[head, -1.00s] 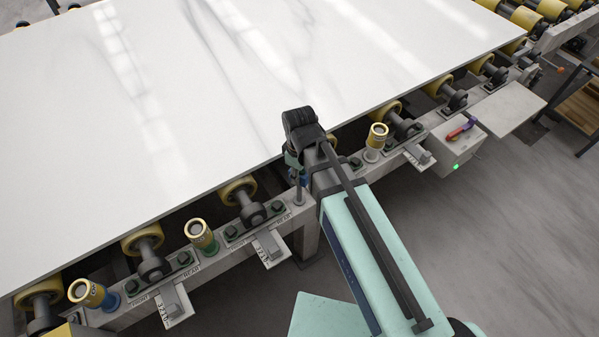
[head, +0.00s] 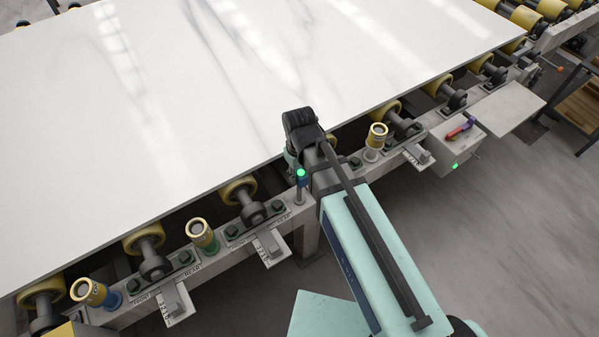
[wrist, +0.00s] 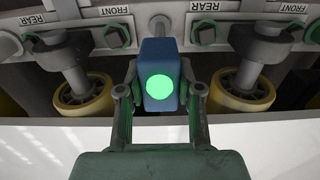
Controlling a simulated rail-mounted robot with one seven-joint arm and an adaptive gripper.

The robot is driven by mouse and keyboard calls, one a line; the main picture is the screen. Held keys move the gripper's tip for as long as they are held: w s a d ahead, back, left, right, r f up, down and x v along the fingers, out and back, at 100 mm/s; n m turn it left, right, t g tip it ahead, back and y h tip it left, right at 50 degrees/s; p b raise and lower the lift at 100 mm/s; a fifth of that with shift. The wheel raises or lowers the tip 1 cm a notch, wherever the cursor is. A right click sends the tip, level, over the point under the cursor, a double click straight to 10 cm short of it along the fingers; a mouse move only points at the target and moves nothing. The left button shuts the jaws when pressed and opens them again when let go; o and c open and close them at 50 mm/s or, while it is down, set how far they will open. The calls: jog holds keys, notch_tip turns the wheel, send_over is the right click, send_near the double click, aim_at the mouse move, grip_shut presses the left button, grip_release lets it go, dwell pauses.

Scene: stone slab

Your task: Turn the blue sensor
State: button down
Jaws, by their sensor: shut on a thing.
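The blue sensor (head: 301,181) stands on a thin post on the roller frame's near rail, beside the slab edge. A round green light glows on it in the head view. In the wrist view the blue sensor (wrist: 160,54) is upright in the middle, with the green light facing the camera. My gripper (wrist: 161,88) is shut on it, one finger on each side. In the head view the fingertips are mostly hidden behind my own wrist and arm.
The large white stone slab (head: 190,100) lies on yellow rollers just behind the sensor. Yellow-capped posts (head: 377,135) and small brackets (head: 268,246) line the rail. A grey box (head: 455,148) with a red-and-purple lever and green light is to the right.

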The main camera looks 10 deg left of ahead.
aim_at(300, 171)
jog(key=c, duration=0.8)
grip_release()
jog(key=shift+o, duration=0.2)
notch_tip(300, 171, up, 12)
